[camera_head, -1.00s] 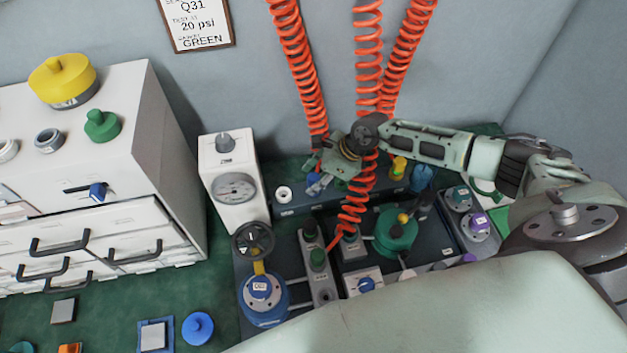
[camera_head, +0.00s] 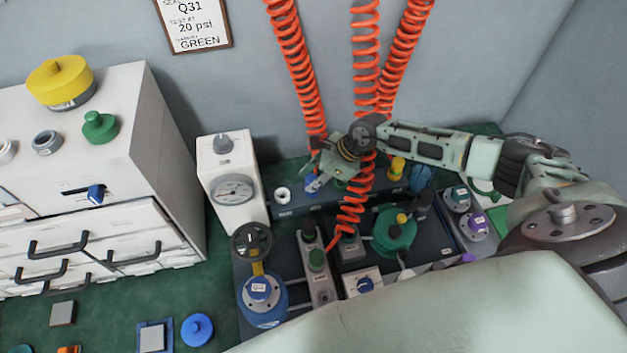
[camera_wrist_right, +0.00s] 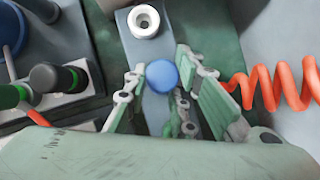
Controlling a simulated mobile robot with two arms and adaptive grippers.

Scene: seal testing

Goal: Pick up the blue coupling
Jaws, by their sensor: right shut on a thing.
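The blue coupling (camera_head: 309,186) is at the left part of the dark rack at the back of the bench, next to a white ring. In the right wrist view the round blue top of the coupling (camera_wrist_right: 162,76) lies between the two green finger pads. My right gripper (camera_head: 314,177) reaches in from the right and is shut on the coupling; it also shows in the right wrist view (camera_wrist_right: 166,84). The coupling's lower part is hidden, and I cannot tell whether it is clear of the rack. My left gripper is not in view.
Orange coiled hoses (camera_head: 352,205) hang close beside my right gripper. A white gauge box (camera_head: 232,172) stands left of the rack (camera_head: 290,211). A yellow piece (camera_head: 396,168) sits farther right on the rack. Valves and fittings crowd the front, including a blue-based valve (camera_head: 262,300).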

